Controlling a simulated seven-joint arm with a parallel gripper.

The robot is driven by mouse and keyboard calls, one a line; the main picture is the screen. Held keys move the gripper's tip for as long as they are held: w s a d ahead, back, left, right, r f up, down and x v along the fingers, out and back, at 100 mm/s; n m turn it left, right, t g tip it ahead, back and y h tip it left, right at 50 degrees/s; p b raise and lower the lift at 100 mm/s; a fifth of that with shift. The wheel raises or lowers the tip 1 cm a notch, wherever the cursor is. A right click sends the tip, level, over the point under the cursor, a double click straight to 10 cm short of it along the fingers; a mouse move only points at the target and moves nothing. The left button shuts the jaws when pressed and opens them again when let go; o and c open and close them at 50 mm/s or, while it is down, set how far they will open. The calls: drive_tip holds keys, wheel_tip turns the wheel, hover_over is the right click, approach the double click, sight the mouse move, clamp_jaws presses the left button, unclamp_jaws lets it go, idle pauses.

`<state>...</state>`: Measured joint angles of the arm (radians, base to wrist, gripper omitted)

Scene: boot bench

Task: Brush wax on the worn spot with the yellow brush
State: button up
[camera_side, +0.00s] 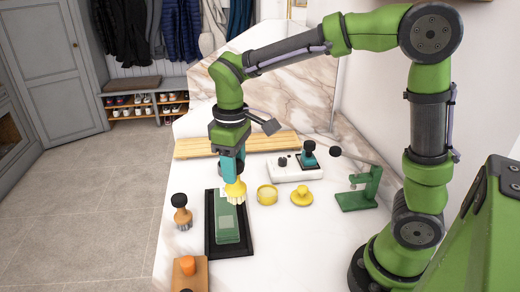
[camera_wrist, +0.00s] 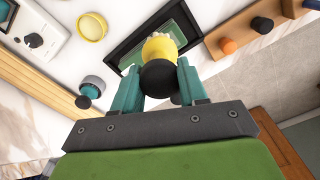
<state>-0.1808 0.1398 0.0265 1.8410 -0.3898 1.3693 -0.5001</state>
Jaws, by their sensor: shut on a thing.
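My gripper (camera_side: 234,172) has teal fingers and is shut on the yellow brush (camera_side: 235,190), which points bristles down. The wrist view shows the brush's yellow body (camera_wrist: 160,47) and round black top between the fingers (camera_wrist: 158,85). Below it a green panel (camera_side: 227,232) lies in a black tray (camera_side: 210,245). The bristles are over the panel's far end; I cannot tell whether they touch it. A paler patch shows on the panel near the bristles, but I cannot make out whether it is the worn spot. A yellow tin (camera_side: 267,195) stands just right of the brush.
A black-topped brush (camera_side: 181,212) stands left of the tray. An orange-knobbed wooden block (camera_side: 188,267) is in front. A yellow knobbed lid (camera_side: 301,197), white box (camera_side: 292,171) and green stand (camera_side: 360,190) are to the right. A wooden board (camera_side: 190,148) lies behind.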

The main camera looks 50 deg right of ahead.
sight(226, 187)
drive_tip(key=shift+f, duration=3.5)
drive_tip(key=shift+w+a+f, duration=0.35)
drive_tip(key=shift+w+a, duration=0.35)
drive_tip(key=shift+w, duration=0.05)
drive_tip(key=shift+c, duration=0.4)
drive_tip(key=shift+s+d, duration=0.8)
drive_tip(key=shift+s, duration=0.05)
drive_tip(key=shift+w+r, duration=0.1)
drive_tip(key=shift+r, duration=4)
